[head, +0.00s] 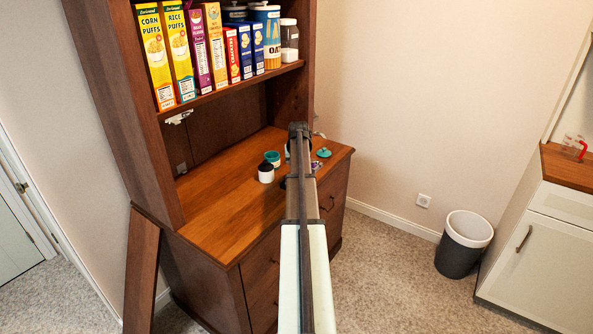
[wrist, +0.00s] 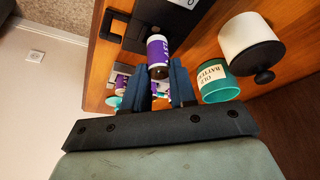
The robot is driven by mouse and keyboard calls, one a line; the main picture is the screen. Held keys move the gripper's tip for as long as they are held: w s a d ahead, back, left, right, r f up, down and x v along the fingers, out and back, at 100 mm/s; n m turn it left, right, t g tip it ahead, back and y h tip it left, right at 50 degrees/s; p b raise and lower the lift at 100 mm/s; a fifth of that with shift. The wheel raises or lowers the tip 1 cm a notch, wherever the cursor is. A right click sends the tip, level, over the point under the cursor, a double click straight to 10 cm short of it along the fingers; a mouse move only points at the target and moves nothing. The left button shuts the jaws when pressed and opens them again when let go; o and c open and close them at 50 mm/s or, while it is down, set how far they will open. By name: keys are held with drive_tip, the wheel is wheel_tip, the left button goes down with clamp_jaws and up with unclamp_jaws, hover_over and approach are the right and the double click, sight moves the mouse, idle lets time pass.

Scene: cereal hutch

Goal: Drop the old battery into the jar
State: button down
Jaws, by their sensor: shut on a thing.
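My gripper (wrist: 163,72) is shut on a purple and white battery (wrist: 158,52) with a dark end, held between the fingertips in the wrist view. The teal jar (wrist: 220,91), labelled for old batteries, is open and stands just right of the gripper there, apart from the held battery. In the head view the jar (head: 272,157) is on the hutch counter, left of my arm. My arm hides the gripper and the held battery in the head view. More purple batteries (wrist: 121,82) lie beyond the fingers, partly hidden.
A white jar with a black lid (head: 266,173) stands beside the teal jar. A teal lid (head: 323,153) lies at the counter's right. A dark device (wrist: 128,30) is near the battery in the wrist view. Cereal boxes (head: 180,50) fill the shelf above; the counter's front left is clear.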

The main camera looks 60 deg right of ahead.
wheel_tip(320, 180, up, 7)
drive_tip(key=shift+w+f, duration=0.1)
drive_tip(key=shift+f, duration=0.1)
drive_tip(key=shift+w+a+r, duration=0.2)
drive_tip(key=shift+w, duration=0.05)
drive_tip(key=w+d+r+n+t+y, duration=0.1)
drive_tip(key=w+d+n+y, duration=0.15)
drive_tip(key=w+n, duration=0.4)
drive_tip(key=w+d+n+t+y, duration=0.1)
drive_tip(key=w+d+n, duration=0.2)
drive_tip(key=w+n, duration=0.35)
wheel_tip(320, 180, down, 6)
drive_tip(key=w+m, duration=0.1)
drive_tip(key=shift+w+m, duration=0.3)
drive_tip(key=shift+w, duration=0.1)
drive_tip(key=shift+a+r, duration=0.1)
